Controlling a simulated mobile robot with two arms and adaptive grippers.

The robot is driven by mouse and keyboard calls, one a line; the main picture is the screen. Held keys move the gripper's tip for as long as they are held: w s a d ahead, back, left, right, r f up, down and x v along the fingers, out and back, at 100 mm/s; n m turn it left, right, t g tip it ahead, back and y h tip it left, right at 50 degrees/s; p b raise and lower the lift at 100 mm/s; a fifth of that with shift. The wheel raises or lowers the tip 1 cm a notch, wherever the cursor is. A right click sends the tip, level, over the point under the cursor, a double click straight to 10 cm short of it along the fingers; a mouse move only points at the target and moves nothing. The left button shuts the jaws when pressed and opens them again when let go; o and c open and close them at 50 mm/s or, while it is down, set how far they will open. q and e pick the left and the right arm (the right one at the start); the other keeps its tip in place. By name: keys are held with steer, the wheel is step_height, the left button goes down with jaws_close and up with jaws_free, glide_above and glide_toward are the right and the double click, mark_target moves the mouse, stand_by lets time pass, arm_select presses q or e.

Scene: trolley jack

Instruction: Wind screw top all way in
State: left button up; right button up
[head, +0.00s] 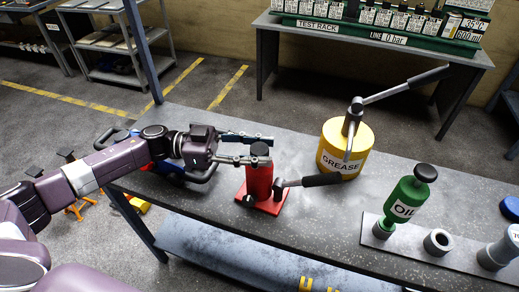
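A red bottle jack (259,183) stands upright on a red base plate on the grey bench. Its dark screw top (260,149) is at the upper end, and a dark-gripped pump handle (318,180) sticks out to the right. My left gripper (267,149) reaches in from the left at the height of the screw top. Its two fingers are spread, one passing behind the screw top and one in front. I see no clear contact, and the front finger hides part of the top. My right gripper is not in view.
A yellow grease tub (345,149) with a lever pump stands behind the jack to the right. A blue and black item (172,172) lies under my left wrist. The bench front is clear.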

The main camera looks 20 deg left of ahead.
arm_select(q)
steer(key=shift+o, duration=1.1)
steer(key=shift+a, duration=0.25)
steer(key=v, duration=1.1)
steer(key=shift+a, duration=0.25)
